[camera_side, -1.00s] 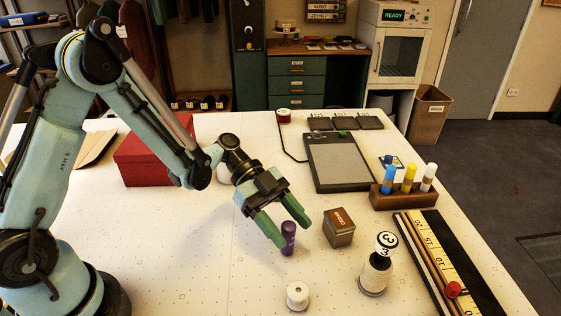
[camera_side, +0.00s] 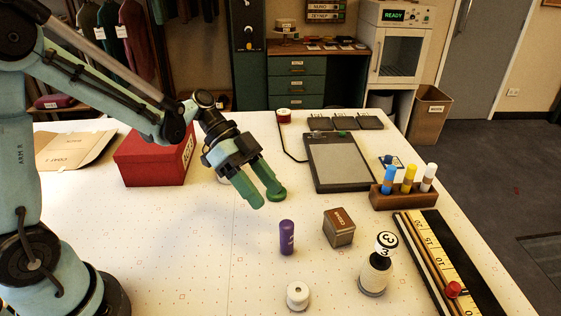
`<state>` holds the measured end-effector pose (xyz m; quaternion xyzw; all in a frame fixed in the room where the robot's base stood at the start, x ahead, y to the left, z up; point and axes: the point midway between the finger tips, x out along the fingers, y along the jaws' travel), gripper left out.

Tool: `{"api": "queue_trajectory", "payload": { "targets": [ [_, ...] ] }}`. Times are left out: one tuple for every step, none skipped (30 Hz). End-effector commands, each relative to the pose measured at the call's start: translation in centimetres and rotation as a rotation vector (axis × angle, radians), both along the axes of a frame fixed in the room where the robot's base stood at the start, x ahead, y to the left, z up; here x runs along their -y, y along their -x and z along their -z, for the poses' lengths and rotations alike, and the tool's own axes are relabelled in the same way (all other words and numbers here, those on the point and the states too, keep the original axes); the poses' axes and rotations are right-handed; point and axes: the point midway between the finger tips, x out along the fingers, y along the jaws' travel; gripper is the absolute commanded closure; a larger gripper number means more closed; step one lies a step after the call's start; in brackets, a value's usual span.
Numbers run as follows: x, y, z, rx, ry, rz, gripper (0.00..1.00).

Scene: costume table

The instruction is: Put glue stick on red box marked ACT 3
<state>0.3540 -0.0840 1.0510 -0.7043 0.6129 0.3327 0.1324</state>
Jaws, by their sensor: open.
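The purple glue stick (camera_side: 286,238) stands upright on the white table, with nothing touching it. The red box (camera_side: 148,160) sits at the back left of the table; a white label shows on its right side, but I cannot read it. My gripper (camera_side: 266,199) is open, its green fingers apart and empty. It hangs above and behind the glue stick, to the right of the red box. A white round thing behind my gripper is mostly hidden.
A brown tin (camera_side: 339,228) stands right of the glue stick. A white spool (camera_side: 297,295) and a numbered stamp (camera_side: 377,268) stand nearer the front. A grey tablet (camera_side: 338,161) and a marker rack (camera_side: 404,196) lie right. A flat cardboard piece (camera_side: 75,149) lies far left.

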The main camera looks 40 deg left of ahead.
Motion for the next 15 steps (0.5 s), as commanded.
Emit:
{"api": "queue_trajectory", "payload": {
  "targets": [
    [0.0,0.5,-0.5,-0.041,-0.053,-0.070,0.41],
    [-0.2,0.7,-0.6,-0.064,-0.086,-0.118,0.41],
    [-0.4,0.9,-0.8,-0.093,-0.128,-0.184,0.41],
    [-0.6,1.2,-0.9,-0.112,-0.158,-0.233,0.41],
    [-0.9,1.4,-1.0,-0.129,-0.187,-0.283,0.41],
    [-1.2,1.7,-1.2,-0.149,-0.222,-0.352,0.41],
    [-1.5,2.0,-1.4,-0.162,-0.247,-0.403,0.41],
    [-1.8,2.2,-1.5,-0.172,-0.270,-0.454,0.41],
    [-2.2,2.6,-1.6,-0.181,-0.299,-0.524,0.41],
    [-2.6,2.9,-1.7,-0.186,-0.319,-0.574,0.41],
    [-3.0,3.2,-1.9,-0.190,-0.336,-0.627,0.41],
    [-3.4,3.5,-2.0,-0.191,-0.356,-0.695,0.41],
    [-3.8,3.8,-2.2,-0.191,-0.368,-0.747,0.41],
    [-4.2,4.1,-2.3,-0.187,-0.380,-0.797,0.41],
    [-4.7,4.5,-2.4,-0.180,-0.392,-0.865,0.41]
  ]
}}
